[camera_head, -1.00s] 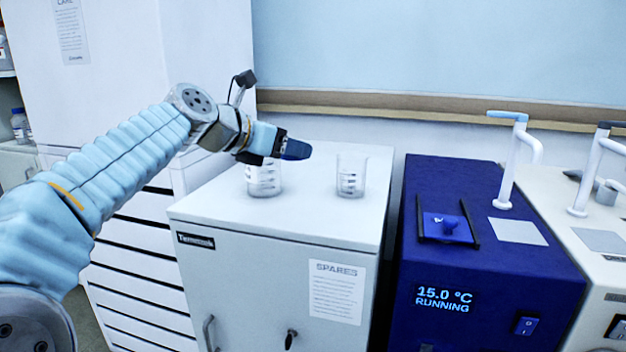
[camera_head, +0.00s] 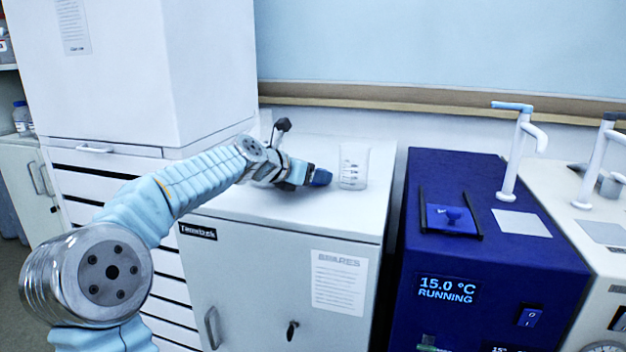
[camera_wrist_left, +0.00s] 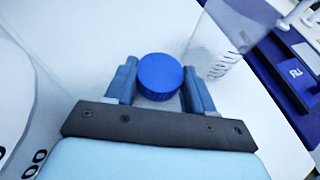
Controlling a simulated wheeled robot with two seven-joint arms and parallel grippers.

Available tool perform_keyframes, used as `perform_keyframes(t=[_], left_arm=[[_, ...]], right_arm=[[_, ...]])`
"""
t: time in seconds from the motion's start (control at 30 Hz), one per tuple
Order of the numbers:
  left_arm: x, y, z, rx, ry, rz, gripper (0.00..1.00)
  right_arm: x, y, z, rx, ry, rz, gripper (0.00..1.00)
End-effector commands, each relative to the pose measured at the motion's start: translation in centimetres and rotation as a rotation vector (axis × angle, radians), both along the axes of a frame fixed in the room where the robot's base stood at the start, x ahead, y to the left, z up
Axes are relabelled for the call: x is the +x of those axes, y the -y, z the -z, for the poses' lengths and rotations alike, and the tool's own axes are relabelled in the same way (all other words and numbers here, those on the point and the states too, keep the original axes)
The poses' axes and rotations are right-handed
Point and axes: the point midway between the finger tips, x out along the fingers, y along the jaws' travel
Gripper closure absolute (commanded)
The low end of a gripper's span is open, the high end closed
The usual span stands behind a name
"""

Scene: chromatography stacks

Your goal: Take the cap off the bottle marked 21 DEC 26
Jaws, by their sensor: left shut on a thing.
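My left gripper (camera_head: 314,176) is low over the white cabinet top (camera_head: 300,212), just left of a clear beaker. In the left wrist view its two fingers (camera_wrist_left: 160,84) are shut on a round blue cap (camera_wrist_left: 159,73). The cap also shows as a dark blue tip in the head view (camera_head: 321,177). No bottle shows under the cap, and I cannot tell whether the cap touches the cabinet top. The bottle marked 21 DEC 26 cannot be made out. My right gripper is not in view.
The clear beaker (camera_head: 353,168) stands close to the gripper's right. A dark blue 15.0 °C unit (camera_head: 490,200) is at the right. A tall white cabinet (camera_head: 120,80) stands behind my arm. A blue-capped bottle (camera_head: 21,121) is on the far left.

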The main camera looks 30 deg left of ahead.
Motion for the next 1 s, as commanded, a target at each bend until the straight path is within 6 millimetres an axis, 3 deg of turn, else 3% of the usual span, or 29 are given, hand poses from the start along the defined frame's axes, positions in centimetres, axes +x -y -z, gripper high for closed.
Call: perform_keyframes(t=[0.37,0.4,0.43,0.77,1.0], left_arm=[[0.0,0.0,0.8,0.001,0.0,0.0,0.97],[0.0,0.0,0.7,0.001,0.0,0.0,0.42],[0.0,0.0,0.7,0.001,0.0,0.0,0.37],[0.0,0.0,0.3,0.002,0.0,0.001,0.36],[-3.7,-0.9,-1.0,0.005,0.002,-0.004,0.36]], right_arm=[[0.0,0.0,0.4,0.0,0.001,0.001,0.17],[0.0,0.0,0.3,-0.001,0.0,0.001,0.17],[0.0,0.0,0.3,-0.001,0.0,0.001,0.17],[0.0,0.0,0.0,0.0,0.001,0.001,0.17],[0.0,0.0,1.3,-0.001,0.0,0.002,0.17]])
